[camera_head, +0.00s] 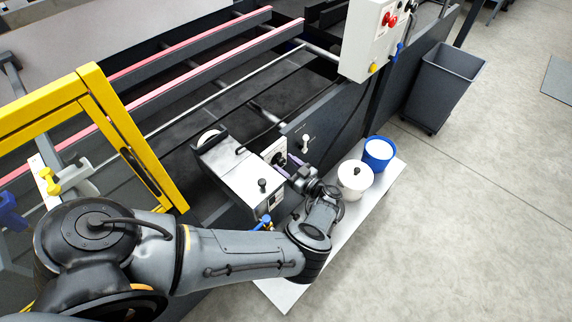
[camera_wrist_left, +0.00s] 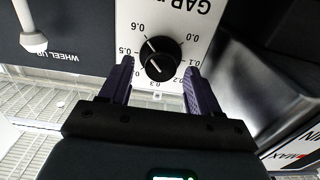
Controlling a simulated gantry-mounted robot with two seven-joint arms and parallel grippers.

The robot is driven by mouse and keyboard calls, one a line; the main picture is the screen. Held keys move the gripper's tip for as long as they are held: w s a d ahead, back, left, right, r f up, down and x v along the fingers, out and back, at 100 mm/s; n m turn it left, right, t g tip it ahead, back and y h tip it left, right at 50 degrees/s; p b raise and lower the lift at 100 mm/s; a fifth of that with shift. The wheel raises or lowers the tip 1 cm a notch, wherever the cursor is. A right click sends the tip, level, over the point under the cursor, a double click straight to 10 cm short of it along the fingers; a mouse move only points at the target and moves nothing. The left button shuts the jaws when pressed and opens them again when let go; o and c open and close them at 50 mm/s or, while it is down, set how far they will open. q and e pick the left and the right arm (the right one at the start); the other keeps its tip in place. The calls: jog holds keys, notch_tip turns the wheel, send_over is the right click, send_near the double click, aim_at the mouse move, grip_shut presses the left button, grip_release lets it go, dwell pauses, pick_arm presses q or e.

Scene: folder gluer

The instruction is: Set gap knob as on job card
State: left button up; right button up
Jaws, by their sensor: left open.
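The black gap knob (camera_wrist_left: 160,58) sits on a white scale plate (camera_wrist_left: 185,22) that appears upside down in the left wrist view, with marks from 0.0 to 0.6. A white line on the knob points to the upper left, roughly toward 0.6. My left gripper (camera_wrist_left: 161,88) is open, with a purple finger on each side of the knob's lower part; I cannot tell whether they touch it. In the head view my left gripper (camera_head: 287,168) is at the white plate (camera_head: 272,151) on the machine's side. No readable job card shows. My right gripper is out of view.
A white-knobbed lever (camera_wrist_left: 34,40) marked WHEEL UP is beside the plate. A metal box (camera_head: 240,172) stands left of my gripper. A control box (camera_head: 366,45) is above.

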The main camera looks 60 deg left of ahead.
pick_arm(q)
jog(key=shift+s+a, duration=0.1)
jog(key=shift+a, duration=0.05)
jog(key=c, duration=1)
